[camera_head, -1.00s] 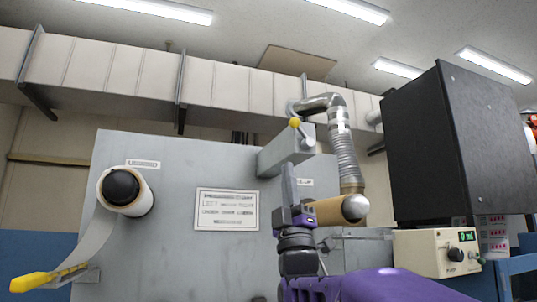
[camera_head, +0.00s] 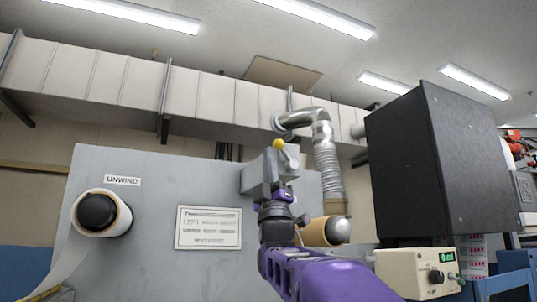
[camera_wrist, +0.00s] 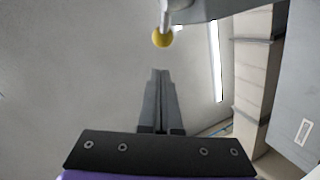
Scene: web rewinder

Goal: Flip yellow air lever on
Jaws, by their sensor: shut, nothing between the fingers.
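The yellow ball knob (camera_head: 279,143) of the air lever sits at the top of a grey box (camera_head: 258,178) on the machine panel. In the wrist view the yellow knob (camera_wrist: 162,38) hangs from a short metal stem at the top of the picture, just beyond my fingertips with a visible gap. My gripper (camera_wrist: 158,72) is shut and empty, its dark fingers together and pointing toward the knob. In the head view my gripper (camera_head: 276,170) is below the knob, in front of the grey box, and its fingers are hard to make out against it.
The grey panel carries an unwind roll (camera_head: 100,213) at left and a paper notice (camera_head: 208,228). A cardboard-brown core (camera_head: 318,232) and a silver flexible duct (camera_head: 326,160) stand right of my wrist. A large black box (camera_head: 440,165) and a cream control unit (camera_head: 415,272) fill the right.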

